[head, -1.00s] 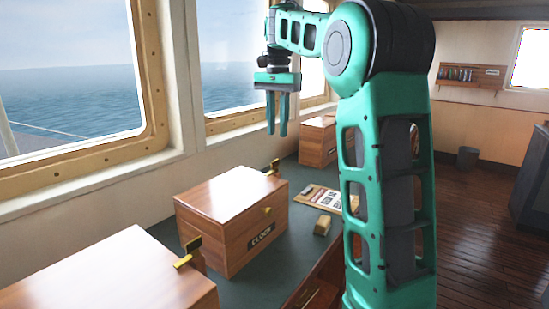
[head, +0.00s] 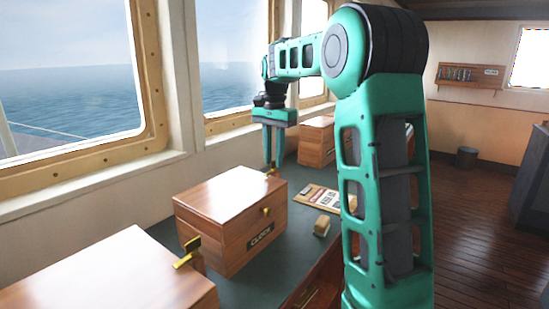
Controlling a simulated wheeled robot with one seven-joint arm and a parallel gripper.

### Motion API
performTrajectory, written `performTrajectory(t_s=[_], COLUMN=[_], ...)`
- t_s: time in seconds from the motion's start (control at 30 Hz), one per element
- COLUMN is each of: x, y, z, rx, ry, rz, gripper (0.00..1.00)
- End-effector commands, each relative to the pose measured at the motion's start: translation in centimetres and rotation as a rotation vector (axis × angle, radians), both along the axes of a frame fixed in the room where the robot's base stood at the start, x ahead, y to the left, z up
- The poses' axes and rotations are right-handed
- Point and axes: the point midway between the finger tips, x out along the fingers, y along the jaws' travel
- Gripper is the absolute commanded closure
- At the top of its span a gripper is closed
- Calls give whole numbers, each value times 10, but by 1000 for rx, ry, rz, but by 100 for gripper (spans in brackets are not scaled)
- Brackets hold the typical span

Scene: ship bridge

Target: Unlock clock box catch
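The wooden clock box (head: 225,215) with a "CLOCK" label stands closed on the dark green counter by the windows. A small brass knob (head: 267,211) is on its labelled face. A brass catch (head: 271,169) sits at its far right corner, partly hidden by my fingertips. My gripper (head: 273,164) points straight down over that catch, with a narrow gap between its two fingers. The fingertips look very close to the catch; I cannot tell whether they touch it. Nothing is seen held in the fingers.
A third box (head: 316,142) stands farther back. A clipboard (head: 320,197) and a small tan block (head: 322,226) lie right of the clock box. The window wall is close behind.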

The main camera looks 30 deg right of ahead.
Motion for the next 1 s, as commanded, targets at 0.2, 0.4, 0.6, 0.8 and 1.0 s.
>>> performTrajectory(t_s=[0.2, 0.4, 0.6, 0.8, 1.0], x=[0, 0, 2, 2, 3], y=[0, 0, -21, -3, 3], z=[-3, -3, -3, -2, -2], rx=[0, 0, -2, -2, -1], ry=[-1, 0, -4, -7, -7], rz=[0, 0, -7, 15, 95], gripper=[77, 98, 100, 100, 100])
